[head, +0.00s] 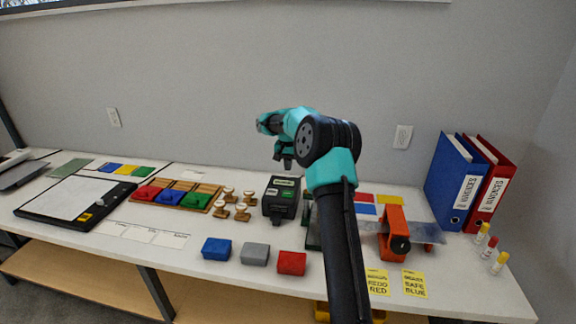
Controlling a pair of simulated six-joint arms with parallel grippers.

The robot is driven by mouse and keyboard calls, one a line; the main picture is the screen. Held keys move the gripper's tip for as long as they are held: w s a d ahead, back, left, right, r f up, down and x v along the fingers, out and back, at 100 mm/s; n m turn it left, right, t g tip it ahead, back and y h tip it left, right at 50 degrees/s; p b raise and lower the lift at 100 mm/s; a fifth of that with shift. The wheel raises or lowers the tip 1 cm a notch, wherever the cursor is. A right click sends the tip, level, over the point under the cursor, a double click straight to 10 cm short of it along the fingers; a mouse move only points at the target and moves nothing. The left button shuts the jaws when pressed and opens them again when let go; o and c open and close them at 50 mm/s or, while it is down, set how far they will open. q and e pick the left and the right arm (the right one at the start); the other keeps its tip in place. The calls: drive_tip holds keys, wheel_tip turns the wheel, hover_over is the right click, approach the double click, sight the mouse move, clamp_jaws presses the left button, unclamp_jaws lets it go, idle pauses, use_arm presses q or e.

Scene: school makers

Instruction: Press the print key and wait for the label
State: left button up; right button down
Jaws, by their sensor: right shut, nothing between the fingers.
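The label printer (281,200) is a small black box standing near the middle of the table. It has a pale strip on top, a green patch and a light key-like patch on its upper face; which of these is the print key is too small to tell. No label is clearly seen coming out. My right gripper (284,160) is shut and empty, pointing down above the back of the printer, apart from it. My right arm rises from the lower right and hides part of the table right of the printer. My left gripper is not in view.
Blue, grey and red blocks (255,254) lie in front of the printer. Wooden stamps (242,212) stand close at its left. An orange tape dispenser (393,235), glue sticks (487,247) and binders (456,183) are at the right. Yellow cards (414,284) lie at the front edge.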

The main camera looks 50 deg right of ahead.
sight(288, 194)
wheel_tip(288, 194, down, 11)
drive_tip(key=shift+f, duration=0.15)
idle(0.4)
drive_tip(key=shift+s+a+f, duration=0.1)
drive_tip(key=shift+a+f, duration=0.05)
drive_tip(key=shift+f, duration=0.9)
wheel_tip(288, 194, up, 16)
drive_tip(key=shift+f, duration=0.2)
idle(0.5)
